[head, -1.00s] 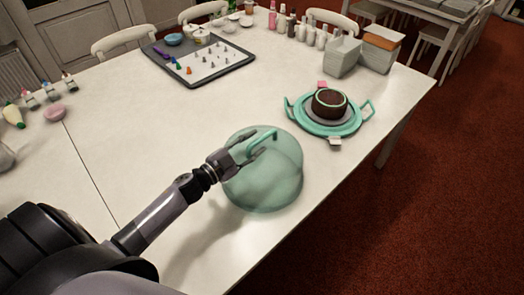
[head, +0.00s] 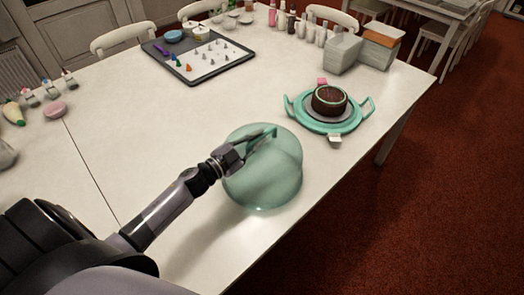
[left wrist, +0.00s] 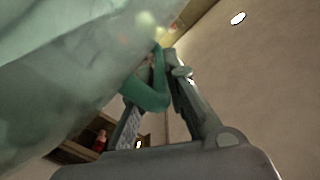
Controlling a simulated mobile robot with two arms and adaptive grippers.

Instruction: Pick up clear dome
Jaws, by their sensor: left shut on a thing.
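The clear dome (head: 262,185) is pale green and see-through, with a teal handle on top. It stands on the white table (head: 120,150) near its front right edge. My left gripper (head: 255,145) is shut on the dome's handle. In the left wrist view the gripper (left wrist: 165,85) has its fingers around the teal handle (left wrist: 148,92), and the dome's wall (left wrist: 70,70) fills the upper left. A teal turntable (head: 352,124) with a dark round cake (head: 329,101) stands behind and to the right, apart from the dome. My right gripper is out of view.
A dark tray (head: 238,66) with small piping tips lies at the back. White containers (head: 343,53) and several bottles (head: 307,31) stand along the far right edge. The table left of the dome is clear.

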